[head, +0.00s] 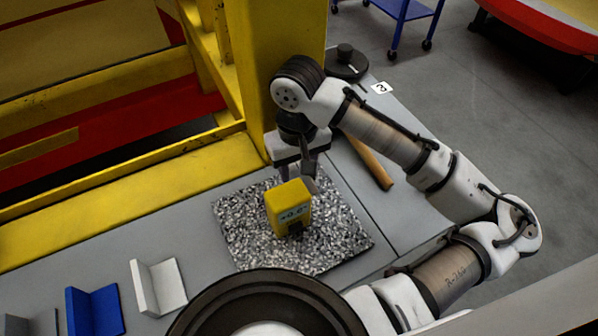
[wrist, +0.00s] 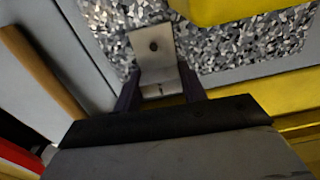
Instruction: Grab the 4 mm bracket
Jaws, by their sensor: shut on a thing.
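My gripper (head: 298,168) is over the back part of the speckled mat, just behind the yellow gauge. In the wrist view my gripper (wrist: 159,88) is shut on a bare-metal bracket (wrist: 153,47), which sits between the two dark fingers. This grey bracket (head: 309,172) also shows partly in the head view, beside the gauge. Its flat plate has one round hole and a bent edge near the fingers. No thickness mark is readable on it. I cannot tell whether it touches the mat.
The yellow gauge (head: 289,207) with a small display stands on the speckled mat (head: 340,240). White (head: 158,287), blue (head: 95,310) and grey (head: 30,322) brackets stand at the lower left. A wooden handle (head: 370,161) lies right of my gripper. A yellow post (head: 285,35) rises behind.

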